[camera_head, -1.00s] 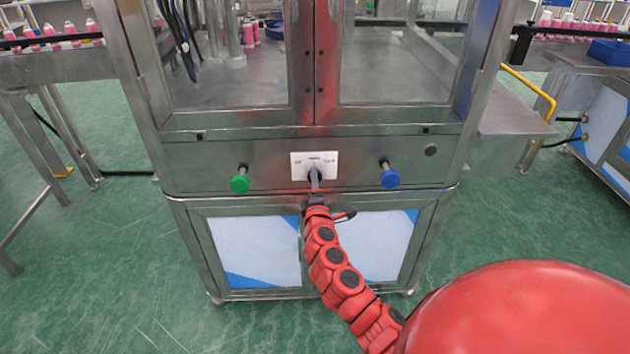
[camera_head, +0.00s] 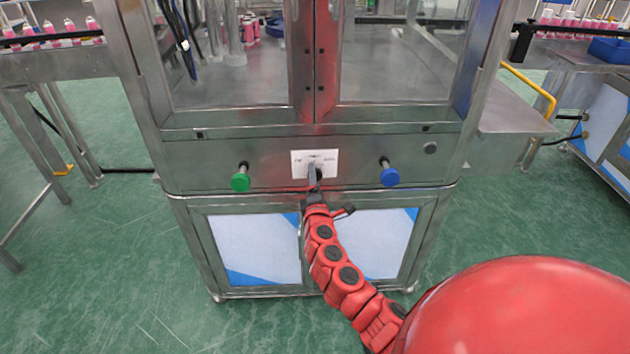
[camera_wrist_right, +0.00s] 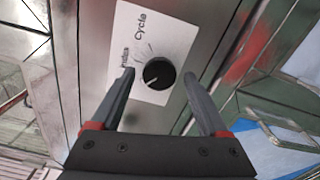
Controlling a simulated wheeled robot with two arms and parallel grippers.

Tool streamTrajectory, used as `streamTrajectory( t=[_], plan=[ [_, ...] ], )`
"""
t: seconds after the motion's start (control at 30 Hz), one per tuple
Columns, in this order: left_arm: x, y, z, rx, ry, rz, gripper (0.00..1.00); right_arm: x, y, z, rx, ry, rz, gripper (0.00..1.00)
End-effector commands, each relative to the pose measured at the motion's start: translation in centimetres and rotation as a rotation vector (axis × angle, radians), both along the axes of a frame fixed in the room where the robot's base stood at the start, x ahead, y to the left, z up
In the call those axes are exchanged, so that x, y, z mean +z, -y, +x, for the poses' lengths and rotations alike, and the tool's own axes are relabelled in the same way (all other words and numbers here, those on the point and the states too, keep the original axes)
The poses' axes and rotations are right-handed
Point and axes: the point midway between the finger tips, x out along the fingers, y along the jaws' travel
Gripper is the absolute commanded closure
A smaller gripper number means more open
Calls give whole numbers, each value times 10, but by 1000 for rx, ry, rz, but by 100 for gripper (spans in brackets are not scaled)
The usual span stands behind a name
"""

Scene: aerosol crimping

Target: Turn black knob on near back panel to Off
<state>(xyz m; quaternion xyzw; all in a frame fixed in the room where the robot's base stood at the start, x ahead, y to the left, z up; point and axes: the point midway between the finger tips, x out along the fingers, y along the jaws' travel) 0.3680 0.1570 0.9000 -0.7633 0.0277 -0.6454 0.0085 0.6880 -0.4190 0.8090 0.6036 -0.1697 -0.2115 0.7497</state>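The black knob (camera_wrist_right: 158,73) sits on a white label plate (camera_wrist_right: 133,35) on the machine's steel panel. The label reads "Cycle" and a partly hidden word in the right wrist view. A faint light mark shows on the knob's face; its exact setting is hard to read. My right gripper (camera_wrist_right: 160,76) is open, its two fingers on either side of the knob with a visible gap on each side. In the head view the right gripper (camera_head: 312,175) is in front of the label plate (camera_head: 328,157) and partly hides the knob. My left gripper is not in view.
A green button (camera_head: 240,182) is left of the plate and a blue button (camera_head: 389,177) is right of it, both standing out from the panel. Cabinet doors (camera_head: 255,245) lie below, glazed doors above.

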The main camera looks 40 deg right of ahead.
Motion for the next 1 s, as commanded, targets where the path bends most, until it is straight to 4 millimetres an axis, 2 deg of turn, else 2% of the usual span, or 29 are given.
streamTrajectory(
  t=[0.3, 0.47, 0.67, 1.0],
  plan=[
    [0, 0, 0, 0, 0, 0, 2, 0, 0, -1, -1, 0, 0, 19],
    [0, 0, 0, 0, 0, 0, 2, 1, -5, -10, -2, 2, -2, 19],
    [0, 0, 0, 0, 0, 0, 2, 1, -24, -39, 3, 2, -2, 19],
    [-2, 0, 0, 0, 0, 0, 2, -1, -63, -101, 5, 0, 1, 19]
  ],
)
